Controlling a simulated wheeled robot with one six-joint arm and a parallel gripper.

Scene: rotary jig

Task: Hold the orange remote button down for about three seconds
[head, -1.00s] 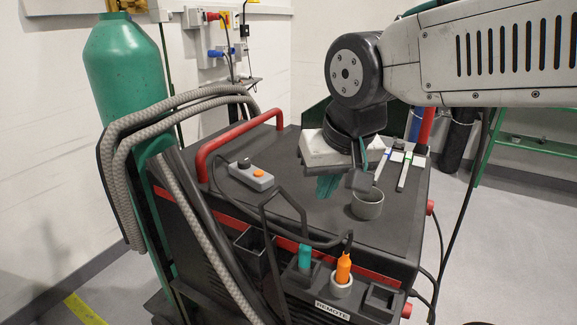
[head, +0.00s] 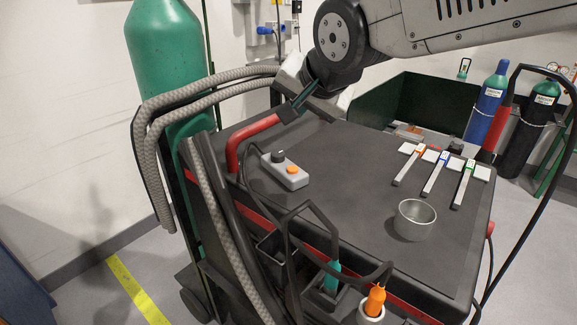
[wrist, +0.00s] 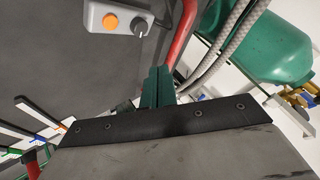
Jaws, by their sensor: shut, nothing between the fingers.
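The grey remote box (head: 292,181) lies on the dark cart top (head: 345,170), left of its middle. It carries an orange button (head: 293,169) and a black knob (head: 277,156). A black cable runs from it. My gripper (head: 304,96) is above the cart's far left part, beyond the box and near the red handle; it is clear of the button. In the wrist view, the teal fingers (wrist: 157,72) are together and empty. The box (wrist: 96,18) shows there at the top, with the orange button (wrist: 110,21) up and left of the fingertips.
A red handle (head: 233,150) rises along the cart's left edge, near the box. A metal cup (head: 414,222) and several marked strips (head: 436,177) lie on the right. Grey hoses (head: 150,150) and a green cylinder (head: 165,60) stand left. The middle of the cart top is clear.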

